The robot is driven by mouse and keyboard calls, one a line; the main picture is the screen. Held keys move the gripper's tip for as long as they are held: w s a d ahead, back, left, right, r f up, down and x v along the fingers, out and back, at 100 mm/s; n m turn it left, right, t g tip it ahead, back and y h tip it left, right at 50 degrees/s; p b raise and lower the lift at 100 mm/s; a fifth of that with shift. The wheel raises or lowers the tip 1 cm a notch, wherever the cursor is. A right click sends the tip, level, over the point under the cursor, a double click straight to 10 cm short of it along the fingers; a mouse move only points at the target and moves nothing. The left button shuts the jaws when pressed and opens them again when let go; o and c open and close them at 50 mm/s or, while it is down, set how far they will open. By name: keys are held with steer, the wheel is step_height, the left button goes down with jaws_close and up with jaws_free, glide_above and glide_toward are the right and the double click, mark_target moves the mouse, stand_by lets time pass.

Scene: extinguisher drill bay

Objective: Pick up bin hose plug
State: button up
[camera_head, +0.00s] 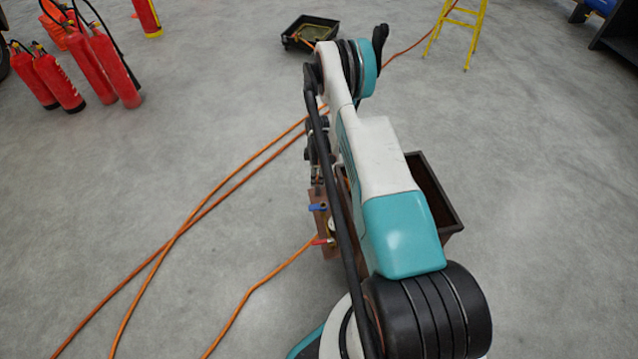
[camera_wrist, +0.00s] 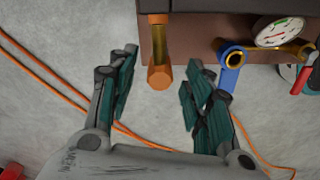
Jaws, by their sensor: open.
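An orange fitting with a hexagonal end (camera_wrist: 160,77), likely the bin hose plug, sticks out on a brass-coloured stem from the brown bin side (camera_wrist: 210,20) in the wrist view. My gripper (camera_wrist: 164,62) is open, with one dark green-padded finger on each side of the orange end and a visible gap on both sides. It holds nothing. In the head view the dark bin (camera_head: 440,196) is partly hidden behind my arm, and the plug cannot be made out there.
Right of the plug are a blue-handled valve (camera_wrist: 231,66), a gauge (camera_wrist: 279,32) and a red handle (camera_wrist: 301,79). Orange hoses (camera_head: 180,234) cross the floor. Red extinguishers (camera_head: 116,70) stand left, a black tray (camera_head: 310,32) behind, and a yellow ladder (camera_head: 475,35) at back right.

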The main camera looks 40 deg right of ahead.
steer(key=shift+f, duration=0.45)
jaws_close()
steer(key=shift+r, duration=0.2)
step_height(320, 180, up, 20)
steer(key=p, duration=0.6)
steer(key=shift+f+p, duration=0.15)
steer(key=shift+p, duration=0.25)
